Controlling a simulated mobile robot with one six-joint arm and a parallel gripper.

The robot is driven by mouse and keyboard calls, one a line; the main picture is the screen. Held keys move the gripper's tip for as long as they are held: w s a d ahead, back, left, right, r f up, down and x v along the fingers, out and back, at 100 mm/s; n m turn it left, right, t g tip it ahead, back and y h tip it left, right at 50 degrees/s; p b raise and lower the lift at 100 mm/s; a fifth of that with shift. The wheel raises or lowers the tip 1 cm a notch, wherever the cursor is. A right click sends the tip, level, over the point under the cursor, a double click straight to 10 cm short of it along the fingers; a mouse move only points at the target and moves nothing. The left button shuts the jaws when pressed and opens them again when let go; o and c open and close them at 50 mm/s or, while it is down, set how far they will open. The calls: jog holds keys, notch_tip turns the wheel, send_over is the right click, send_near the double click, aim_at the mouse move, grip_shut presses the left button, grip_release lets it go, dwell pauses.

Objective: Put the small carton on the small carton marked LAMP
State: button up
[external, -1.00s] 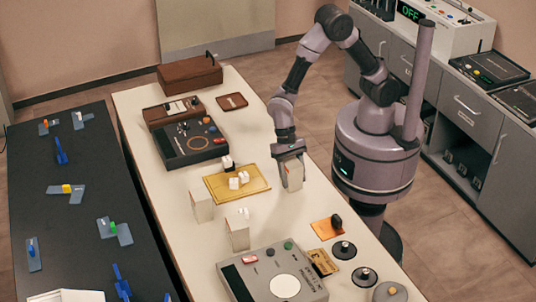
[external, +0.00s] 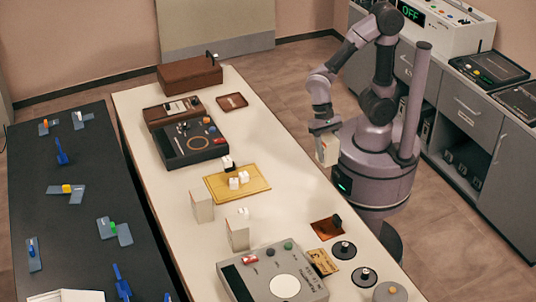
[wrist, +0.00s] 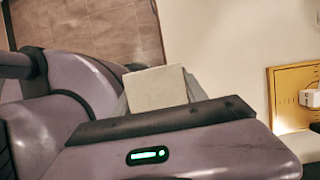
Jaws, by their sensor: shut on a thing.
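My gripper (external: 325,132) is shut on a small pale carton (external: 328,151), held in the air close to my own body, past the right edge of the white table. In the wrist view the held carton (wrist: 157,88) shows as a plain pale face between the fingers. Two similar upright cartons stand on the table, one (external: 202,206) beside the yellow tray and one (external: 238,233) nearer the camera. No LAMP lettering is readable on either, so I cannot tell which is marked.
The yellow tray (external: 215,192) holds small white blocks; part of it shows in the wrist view (wrist: 287,80). A grey device (external: 245,283) with a round white plate stands at the near end, beside several round dark-knobbed pieces.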

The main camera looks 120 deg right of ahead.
jog(key=shift+s+d+f, duration=0.1)
jog(key=shift+s, duration=0.1)
jog(key=shift+w+r, duration=0.1)
jog(key=shift+r, duration=0.1)
jog(key=w+r+m+p, duration=0.2)
jog(key=w+r+p, duration=0.3)
jog(key=w, duration=0.2)
notch_tip(320, 180, up, 4)
jog(key=f+m+t+h+p, duration=0.1)
jog(key=m+t+p, duration=0.2)
jog(key=m+p, duration=0.6)
send_over(233, 229)
jog(key=s+d+p, duration=0.2)
jog(key=shift+w+a+r+n, duration=0.2)
jog(key=shift+r+n, duration=0.05)
jog(key=shift+n, duration=0.55)
notch_tip(233, 229, down, 4)
jog(key=shift+w+r+b, duration=0.1)
jog(key=shift+r+b, duration=0.05)
jog(key=shift+b, duration=0.4)
jog(key=shift+r, duration=0.15)
